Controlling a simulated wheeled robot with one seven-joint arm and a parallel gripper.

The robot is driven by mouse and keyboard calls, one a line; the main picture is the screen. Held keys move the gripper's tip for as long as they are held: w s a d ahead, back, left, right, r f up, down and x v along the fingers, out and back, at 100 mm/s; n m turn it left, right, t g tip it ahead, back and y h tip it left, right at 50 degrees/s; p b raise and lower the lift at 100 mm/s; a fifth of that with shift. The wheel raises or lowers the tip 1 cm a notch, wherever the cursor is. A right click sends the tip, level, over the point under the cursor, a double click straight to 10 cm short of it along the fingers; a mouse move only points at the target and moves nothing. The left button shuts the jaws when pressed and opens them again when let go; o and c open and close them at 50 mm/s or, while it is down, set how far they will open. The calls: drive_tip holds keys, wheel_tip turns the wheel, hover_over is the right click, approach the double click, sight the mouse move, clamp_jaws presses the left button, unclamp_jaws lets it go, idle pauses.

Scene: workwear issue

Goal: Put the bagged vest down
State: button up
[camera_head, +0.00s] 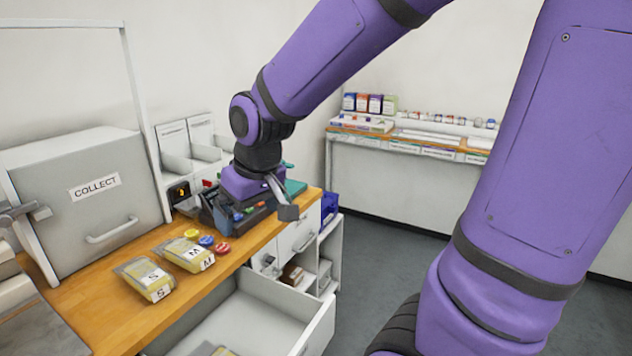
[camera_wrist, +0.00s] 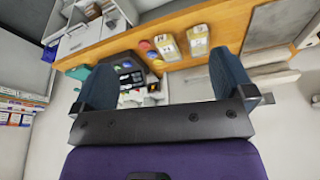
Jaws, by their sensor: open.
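Two yellow bagged vests lie flat on the wooden counter in the head view, one labelled S (camera_head: 147,279) and one labelled M (camera_head: 186,254). They also show in the wrist view, the M bag (camera_wrist: 167,46) beside the S bag (camera_wrist: 198,41). Part of another bag (camera_head: 212,349) shows inside the open drawer (camera_head: 283,290) at the bottom edge. My gripper (camera_head: 285,207) is above the counter's right end, apart from the bags. In the wrist view my gripper (camera_wrist: 163,80) has its fingers wide apart with nothing between them.
Yellow, blue and red round discs (camera_head: 207,241) lie beside the M bag. A dark organizer (camera_head: 235,213) stands under my gripper. A grey COLLECT cabinet (camera_head: 85,200) stands at the left. A stocked shelf (camera_head: 410,135) is along the far wall. Grey floor (camera_head: 385,240) is clear between.

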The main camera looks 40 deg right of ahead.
drive_tip(key=s+d+r+t, duration=0.1)
drive_tip(key=s+r, duration=0.3)
drive_tip(key=s, duration=0.2)
drive_tip(key=s+d+r+m, duration=0.1)
drive_tip(key=s+d+r, duration=0.1)
drive_tip(key=s+r, duration=0.2)
drive_tip(key=s, duration=0.3)
drive_tip(key=shift+s+d+r+t, duration=0.15)
drive_tip(key=shift+s+r+t, duration=0.15)
drive_tip(key=shift+r+t, duration=0.1)
idle(1.1)
